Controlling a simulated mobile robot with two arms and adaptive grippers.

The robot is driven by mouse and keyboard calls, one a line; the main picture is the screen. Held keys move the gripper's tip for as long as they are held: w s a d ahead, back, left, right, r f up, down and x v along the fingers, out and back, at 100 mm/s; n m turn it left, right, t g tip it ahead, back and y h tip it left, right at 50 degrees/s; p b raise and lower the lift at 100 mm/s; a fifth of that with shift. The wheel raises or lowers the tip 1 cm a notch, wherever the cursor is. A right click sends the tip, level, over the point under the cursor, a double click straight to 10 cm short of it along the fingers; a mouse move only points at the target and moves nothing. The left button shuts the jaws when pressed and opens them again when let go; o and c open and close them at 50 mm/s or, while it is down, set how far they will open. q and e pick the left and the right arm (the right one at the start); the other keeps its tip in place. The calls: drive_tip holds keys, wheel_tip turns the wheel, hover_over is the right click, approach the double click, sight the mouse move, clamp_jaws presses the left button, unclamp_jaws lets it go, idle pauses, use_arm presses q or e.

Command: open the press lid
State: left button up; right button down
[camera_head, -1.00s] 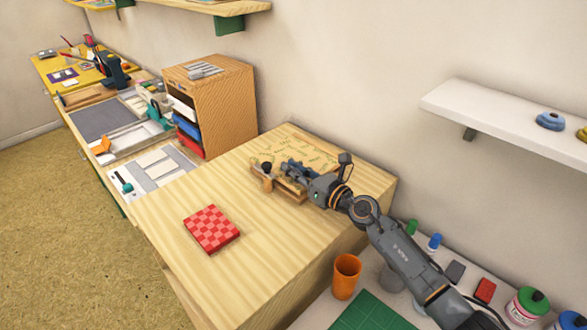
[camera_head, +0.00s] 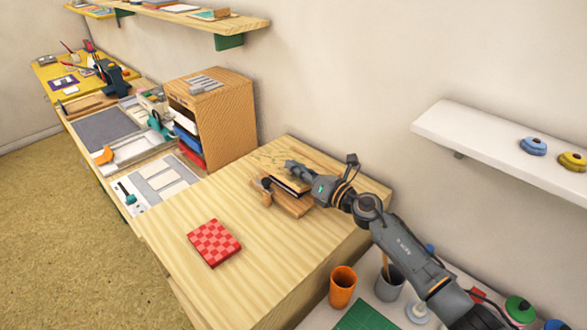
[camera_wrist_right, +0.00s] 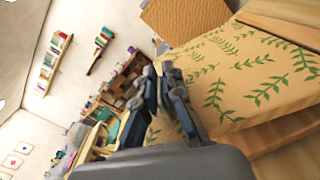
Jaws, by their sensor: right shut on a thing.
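The wooden press (camera_head: 290,207) sits near the back of the light wooden table. Its lid appears raised at a slant, with a dark gap between it and the base in the head view. A light panel with green leaf prints (camera_head: 268,158) shows behind my right gripper, and a leaf-printed panel (camera_wrist_right: 225,85) fills much of the wrist view. My right gripper (camera_head: 292,168) is at the lid's upper side, its fingers (camera_wrist_right: 165,80) shut on what appears to be the lid. The exact contact is hidden. My left gripper is out of view.
A red checkered block (camera_head: 214,243) lies on the table (camera_head: 190,205) in front of the press. A wooden shelf cabinet (camera_head: 225,115) stands at the back left. An orange cup (camera_head: 342,287) and a grey cup (camera_head: 390,283) stand front right. A white wall shelf (camera_head: 480,155) is at right.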

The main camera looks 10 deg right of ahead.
drive_tip(key=w+d+r+m+p, duration=0.1)
drive_tip(key=m, duration=0.1)
drive_tip(key=d+r+m+p, duration=0.1)
drive_tip(key=r+m, duration=0.1)
drive_tip(key=w+d+r+m+p, duration=0.1)
drive_tip(key=d+r+p, duration=0.1)
drive_tip(key=shift+w+r+m, duration=0.15)
drive_tip(key=shift+w+m, duration=0.2)
drive_tip(key=shift+m, duration=0.05)
drive_tip(key=w+d+r+m, duration=0.1)
drive_tip(key=w+d+m, duration=0.4)
drive_tip(key=d+m, duration=0.2)
drive_tip(key=shift+d+r, duration=0.25)
drive_tip(key=shift+r, duration=0.15)
drive_tip(key=shift+m, duration=0.3)
